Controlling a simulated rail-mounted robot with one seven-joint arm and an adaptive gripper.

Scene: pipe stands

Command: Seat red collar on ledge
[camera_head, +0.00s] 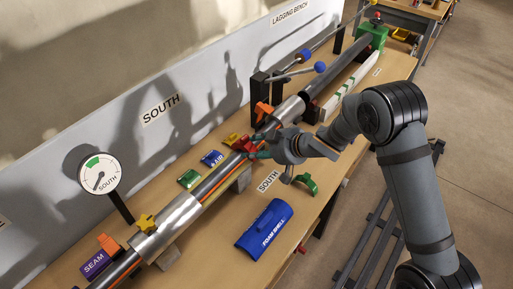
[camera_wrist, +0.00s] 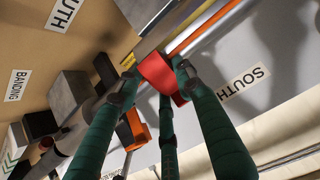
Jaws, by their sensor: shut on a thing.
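The red collar (camera_wrist: 158,72) is a small curved red piece between the green fingertips of my gripper (camera_wrist: 156,80) in the wrist view. In the head view the red collar (camera_head: 244,145) shows at the pipe (camera_head: 208,185), beside my gripper (camera_head: 254,151). My gripper is shut on the collar, at the pipe with the orange stripe. Whether the collar touches the pipe is hard to tell. I cannot clearly identify the ledge. The fingers hide part of the collar.
A blue foam shell (camera_head: 265,230) and a green curved piece (camera_head: 308,184) lie in front of the pipe. Green (camera_head: 189,179) and blue (camera_head: 212,158) pieces lie behind it. Dark posts (camera_head: 257,95) stand close behind my gripper. The bench front is partly clear.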

